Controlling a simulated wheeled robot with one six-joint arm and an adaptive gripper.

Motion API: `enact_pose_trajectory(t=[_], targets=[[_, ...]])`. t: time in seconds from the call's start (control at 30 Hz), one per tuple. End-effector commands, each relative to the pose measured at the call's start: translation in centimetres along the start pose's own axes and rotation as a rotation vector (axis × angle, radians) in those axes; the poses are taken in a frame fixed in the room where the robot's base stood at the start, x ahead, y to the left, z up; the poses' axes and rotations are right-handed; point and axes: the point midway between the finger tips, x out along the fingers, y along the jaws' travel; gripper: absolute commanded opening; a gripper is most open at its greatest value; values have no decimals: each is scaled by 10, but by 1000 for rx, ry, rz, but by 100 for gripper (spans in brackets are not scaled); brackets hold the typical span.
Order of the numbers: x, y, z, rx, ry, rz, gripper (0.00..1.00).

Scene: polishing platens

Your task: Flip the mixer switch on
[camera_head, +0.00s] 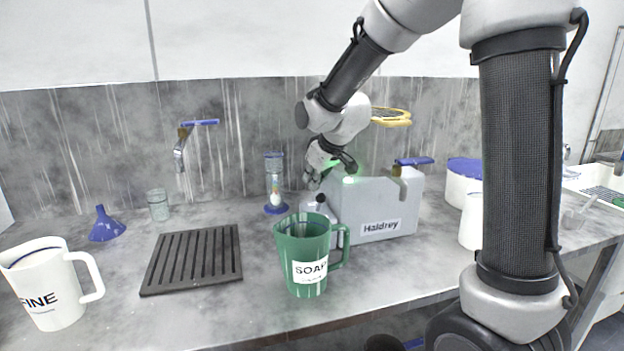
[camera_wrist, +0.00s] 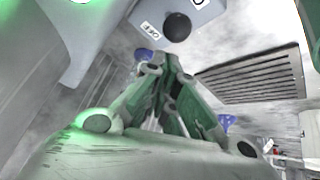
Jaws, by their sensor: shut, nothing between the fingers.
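The mixer (camera_head: 384,208) is a grey box labelled Haldrey on the counter. Its switch has a round black knob (camera_head: 320,198) at the box's left end. In the wrist view the black knob (camera_wrist: 177,27) sits close to the OFF label (camera_wrist: 149,30), with another label cut off at the top edge. My gripper (camera_head: 313,184) is shut and empty, just above and left of the knob in the head view. In the wrist view its fingertips (camera_wrist: 172,63) point toward the knob, with a small gap in the picture; contact cannot be told.
A green SOAP mug (camera_head: 304,262) stands in front of the mixer. A black ribbed drain mat (camera_head: 193,258) lies to the left, with a white mug (camera_head: 50,285) beyond it. A blue-based glass tube (camera_head: 275,182) stands behind. White containers (camera_head: 471,222) stand at the right.

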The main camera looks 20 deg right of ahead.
Motion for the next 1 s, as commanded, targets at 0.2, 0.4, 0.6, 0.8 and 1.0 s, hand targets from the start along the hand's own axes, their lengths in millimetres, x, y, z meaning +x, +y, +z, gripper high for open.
enact_pose_trajectory(t=[0.2, 0.4, 0.6, 0.8, 1.0], targets=[[-4, 1, -3, 0, 1, 0, 0], [-12, 2, -9, 0, 3, 1, 0], [-14, 2, -10, 0, 2, 1, 0], [-14, 3, -10, 0, 2, 1, 0], [-25, 6, -26, 1, 5, 3, 0]])
